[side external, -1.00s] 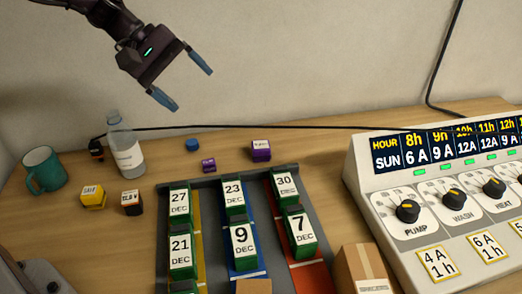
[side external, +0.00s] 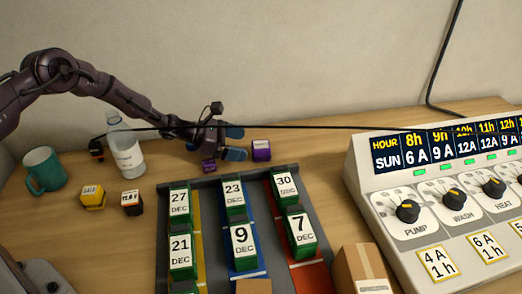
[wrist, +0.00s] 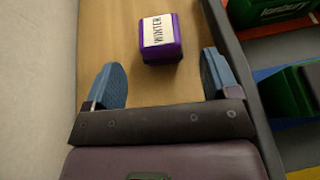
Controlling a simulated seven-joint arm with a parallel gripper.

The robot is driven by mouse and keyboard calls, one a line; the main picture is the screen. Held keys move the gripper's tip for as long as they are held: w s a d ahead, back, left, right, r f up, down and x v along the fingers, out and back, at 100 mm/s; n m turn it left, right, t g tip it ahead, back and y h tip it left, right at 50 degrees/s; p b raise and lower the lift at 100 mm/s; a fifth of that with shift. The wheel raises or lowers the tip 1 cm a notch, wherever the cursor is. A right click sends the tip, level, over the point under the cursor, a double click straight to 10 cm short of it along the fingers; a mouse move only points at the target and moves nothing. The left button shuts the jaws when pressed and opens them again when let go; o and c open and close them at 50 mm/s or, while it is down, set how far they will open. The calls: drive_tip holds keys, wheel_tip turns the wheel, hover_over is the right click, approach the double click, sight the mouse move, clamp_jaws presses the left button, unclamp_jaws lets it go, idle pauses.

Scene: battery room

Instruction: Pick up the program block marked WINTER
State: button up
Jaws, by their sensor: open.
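The purple block marked WINTER (wrist: 162,38) sits on the wooden table in the wrist view, with its white label legible. In the side view a purple block (side external: 261,151) with a white label stands just right of my fingertips and appears to be the same one; its print is too small to read there. My gripper (side external: 238,143) is low over the table, pointing right, open and empty. In the wrist view the block lies ahead of my open gripper (wrist: 160,68), lined up between the two blue fingers and apart from both.
A grey rack (side external: 258,183) of dated green blocks stands in front. A bottle (side external: 127,155), teal mug (side external: 45,170), yellow block (side external: 93,197) and black-orange block (side external: 132,203) are left. A cable crosses the view; the control panel (side external: 450,195) is right.

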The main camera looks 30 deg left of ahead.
sight(255, 145)
drive_tip(key=shift+x, duration=2.6)
drive_tip(key=c, duration=1)
drive_tip(key=shift+c, duration=0.2)
